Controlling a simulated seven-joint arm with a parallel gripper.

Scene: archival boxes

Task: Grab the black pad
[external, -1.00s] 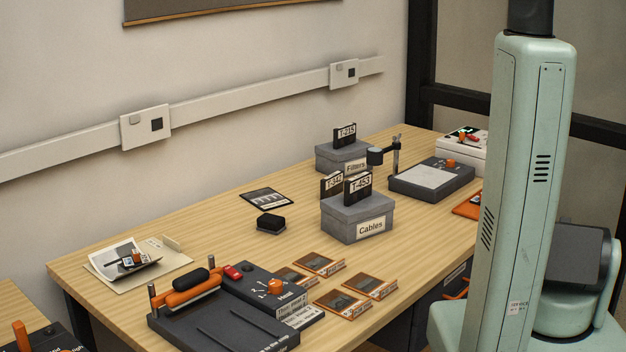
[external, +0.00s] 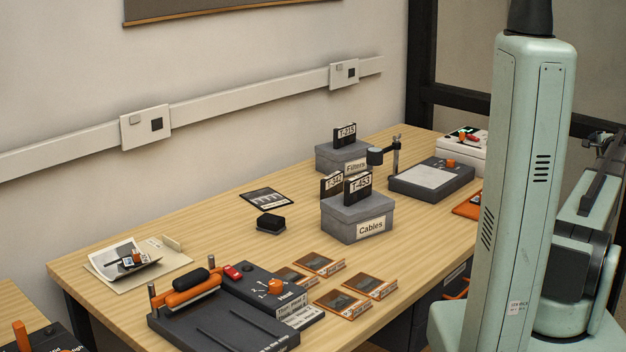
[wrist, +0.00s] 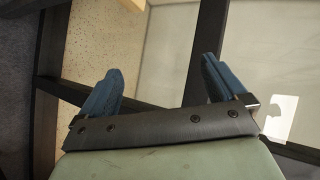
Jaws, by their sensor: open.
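The black pad (external: 271,222) is a small dark block with a lighter base, lying on the wooden table left of the grey Cables box. My gripper (wrist: 160,88) shows in the wrist view with its two blue fingers spread wide and nothing between them. It is away from the table, facing window frames and wall, and the pad is not in the wrist view. In the external view my arm stands at the right edge, far from the pad; its fingertips cannot be made out there.
The Cables box (external: 357,220) stands right of the pad, with the Filters box (external: 343,157) behind. A dark card (external: 267,198) lies behind the pad. Several orange-framed slides (external: 342,303) and a black-and-orange device (external: 222,318) are in front. Bare table surrounds the pad.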

